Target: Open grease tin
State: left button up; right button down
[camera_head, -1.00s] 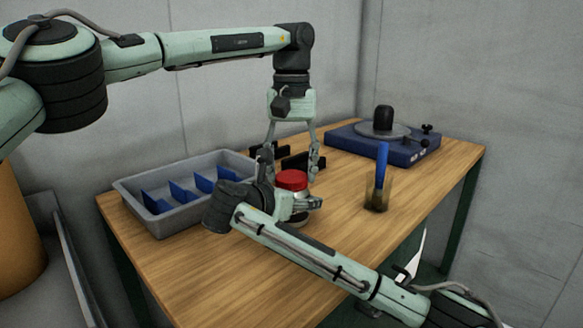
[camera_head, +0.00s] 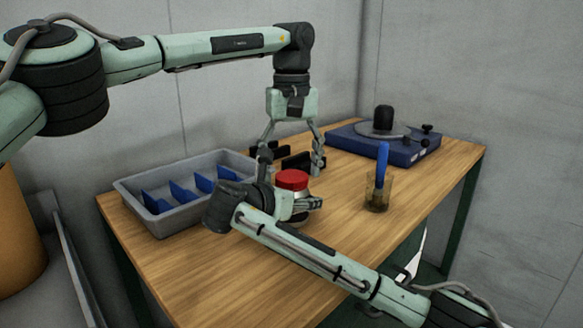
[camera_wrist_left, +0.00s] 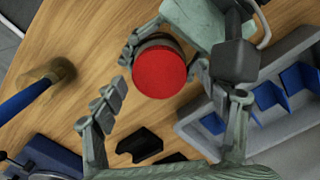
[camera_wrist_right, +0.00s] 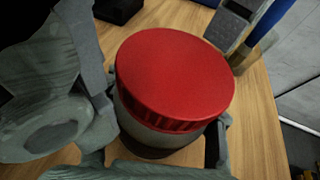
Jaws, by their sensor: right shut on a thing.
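The grease tin is a small round jar with a ribbed red lid (camera_head: 292,180) on a pale and dark body (camera_wrist_right: 150,138). It stands upright near the middle of the table, lid on. My right gripper (camera_wrist_right: 168,140) is shut around the body below the lid, one finger on each side. The lid also shows from above in the left wrist view (camera_wrist_left: 160,72). My left gripper (camera_head: 291,163) points down with fingers spread and empty. It is above and just behind the lid, apart from it.
A grey tray (camera_head: 160,225) with blue dividers stands at the left. Black blocks (camera_head: 297,161) lie behind the tin. A glass (camera_head: 377,195) holding a blue-handled tool stands at the right. A blue turntable device (camera_head: 400,152) sits at the back right. The wooden table's (camera_head: 235,275) front is clear.

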pick_arm(q)
notch_tip(320, 180, up, 4)
jog(key=shift+r, duration=0.25)
jog(key=shift+c, duration=0.2)
jog(key=shift+d+r+m, duration=0.25)
jog(key=shift+r+m, duration=0.85)
jog(key=shift+r, duration=0.1)
jog(key=shift+a+r+m, duration=0.15)
jog(key=shift+r+m, duration=0.25)
jog(key=shift+m, duration=0.1)
jog(key=shift+a+f, duration=0.1)
jog(key=shift+f, duration=3.8)
jog(key=shift+c, duration=0.6)
jog(key=c, duration=1.1)
jog(key=n, duration=0.3)
